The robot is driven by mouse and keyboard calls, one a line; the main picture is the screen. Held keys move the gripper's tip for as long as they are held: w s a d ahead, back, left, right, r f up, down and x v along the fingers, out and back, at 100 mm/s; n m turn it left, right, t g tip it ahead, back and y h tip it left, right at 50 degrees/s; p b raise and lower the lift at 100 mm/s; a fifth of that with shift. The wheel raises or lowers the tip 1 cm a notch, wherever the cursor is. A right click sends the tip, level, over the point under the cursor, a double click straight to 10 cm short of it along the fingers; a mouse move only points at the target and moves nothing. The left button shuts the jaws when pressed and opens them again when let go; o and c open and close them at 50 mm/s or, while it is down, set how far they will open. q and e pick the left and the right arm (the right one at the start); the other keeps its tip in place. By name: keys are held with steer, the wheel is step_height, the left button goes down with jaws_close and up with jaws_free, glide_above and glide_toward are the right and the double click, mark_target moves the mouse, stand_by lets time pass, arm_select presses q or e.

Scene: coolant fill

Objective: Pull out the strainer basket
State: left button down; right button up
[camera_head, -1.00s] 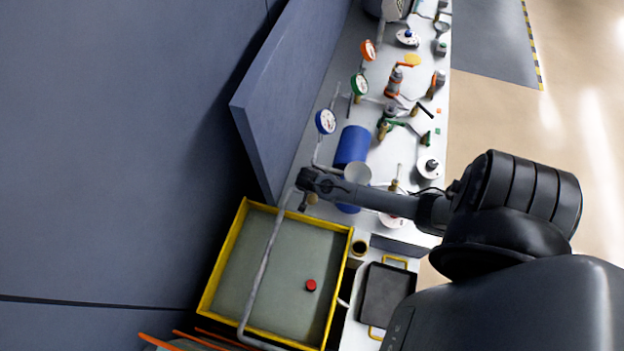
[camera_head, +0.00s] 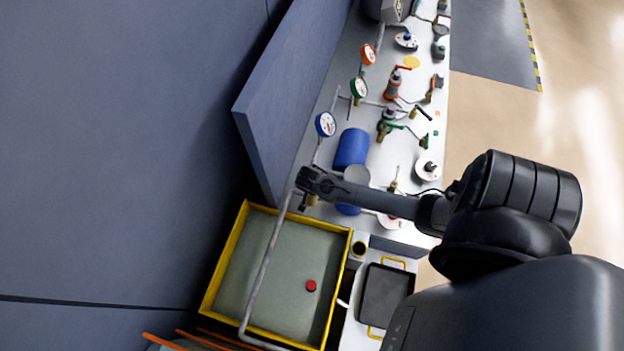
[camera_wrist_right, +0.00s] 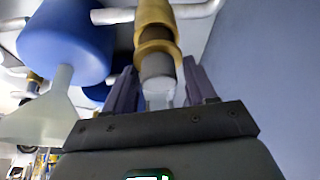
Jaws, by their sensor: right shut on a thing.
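In the right wrist view, a brass-ringed fitting (camera_wrist_right: 154,14) with a grey section hangs between my fingers. A pale, partly see-through piece (camera_wrist_right: 160,92) at its near end sits between the fingertips; it looks like the strainer basket, but I cannot tell how far it is out of the fitting. My right gripper (camera_wrist_right: 158,88) is shut on this piece. In the head view, my right gripper (camera_head: 306,186) is at the pipe near the back corner of the yellow-rimmed tray, with a bit of brass (camera_head: 312,200) just below it. My left gripper is not in view.
A blue cylinder (camera_head: 351,148) and a pale funnel (camera_wrist_right: 48,112) are close beside the gripper. A bent grey pipe (camera_head: 263,268) crosses the yellow-rimmed tray (camera_head: 226,252), which holds a red cap (camera_head: 311,286). A dark panel (camera_head: 290,90) stands left. Gauges and valves line the bench beyond.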

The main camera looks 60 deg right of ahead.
steer(key=shift+r, duration=2.65)
